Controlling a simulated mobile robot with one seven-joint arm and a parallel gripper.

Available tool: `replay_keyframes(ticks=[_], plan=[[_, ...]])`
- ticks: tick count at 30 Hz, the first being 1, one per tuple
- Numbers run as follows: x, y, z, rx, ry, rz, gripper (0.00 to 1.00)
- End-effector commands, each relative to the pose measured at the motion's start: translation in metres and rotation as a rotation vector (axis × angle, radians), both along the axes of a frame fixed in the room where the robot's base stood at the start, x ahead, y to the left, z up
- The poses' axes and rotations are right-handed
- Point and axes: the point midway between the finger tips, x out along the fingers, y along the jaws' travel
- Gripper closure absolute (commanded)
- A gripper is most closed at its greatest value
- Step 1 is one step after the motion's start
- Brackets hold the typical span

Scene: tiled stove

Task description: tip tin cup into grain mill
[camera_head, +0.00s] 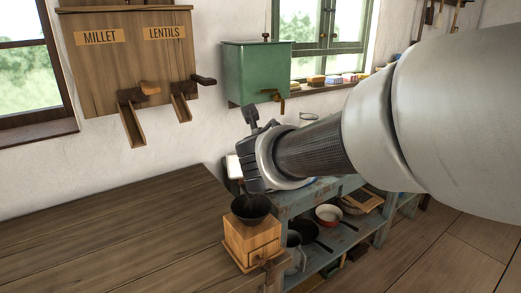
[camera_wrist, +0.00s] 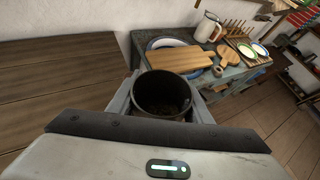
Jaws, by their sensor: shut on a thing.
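The grain mill (camera_head: 250,243) is a wooden box with a black bowl-shaped hopper (camera_head: 250,208) on top, standing at the right end of the wooden counter. My gripper (camera_head: 247,150) is above the mill in the head view. In the wrist view my gripper (camera_wrist: 163,108) is shut on the tin cup (camera_wrist: 163,88), with a finger on each side. The cup is dark and round, with its open mouth facing the camera. Brownish matter seems to lie in its bottom. The mill is not visible in the wrist view.
The wooden counter (camera_head: 110,235) is bare left of the mill. A wall dispenser (camera_head: 125,60) marked MILLET and LENTILS has two chutes. A green tank (camera_head: 255,73) hangs beside it. A blue bench holds a cutting board (camera_wrist: 178,59), a white jug (camera_wrist: 207,27) and a plate rack.

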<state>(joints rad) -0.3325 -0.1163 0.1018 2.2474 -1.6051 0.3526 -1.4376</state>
Motion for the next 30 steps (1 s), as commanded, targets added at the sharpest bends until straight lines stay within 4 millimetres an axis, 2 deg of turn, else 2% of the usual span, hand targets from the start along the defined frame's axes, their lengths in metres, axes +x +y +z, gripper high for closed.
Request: replay_keyframes(ticks=[1,12,13,14,15,30], plan=[[0.0,0.0,-0.011,0.0,0.0,0.0,0.82],[0.0,0.0,-0.048,0.0,0.0,-0.001,0.82],[0.0,0.0,-0.049,-0.001,0.001,0.0,0.82],[0.0,0.0,-0.038,-0.01,0.008,-0.001,0.82],[0.0,0.0,-0.038,-0.019,0.017,0.0,0.82],[-0.001,-0.002,-0.044,-0.07,0.054,-0.002,0.82]])
